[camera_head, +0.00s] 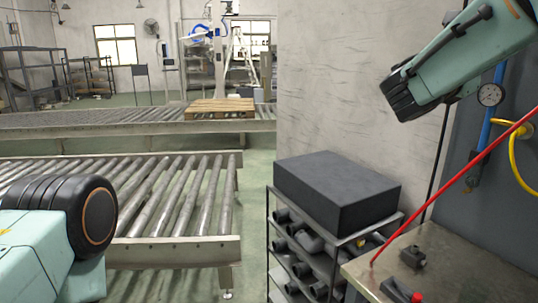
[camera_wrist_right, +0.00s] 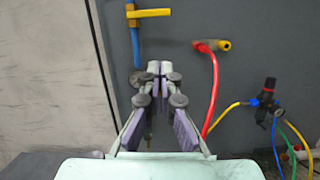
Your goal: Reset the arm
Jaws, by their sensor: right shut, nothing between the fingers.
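In the right wrist view my right gripper (camera_wrist_right: 158,72) is shut and empty, its fingertips together. It points at a dark grey panel (camera_wrist_right: 180,20), apart from the hoses and fittings there. A red hose (camera_wrist_right: 213,85) hangs just to the right of its fingers. In the head view a part of my right arm shows at the upper right, in front of the wall, but the gripper itself is not seen there. A part of my left arm shows at the lower left. My left gripper is out of view.
A blue pipe with a yellow handle (camera_wrist_right: 150,13) is on the panel. A metal worktable (camera_head: 450,262) stands at the lower right, with small dark parts on it. A rack (camera_head: 336,290) of pipe fittings bears a black box (camera_head: 335,190). Roller conveyors (camera_head: 180,200) fill the left.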

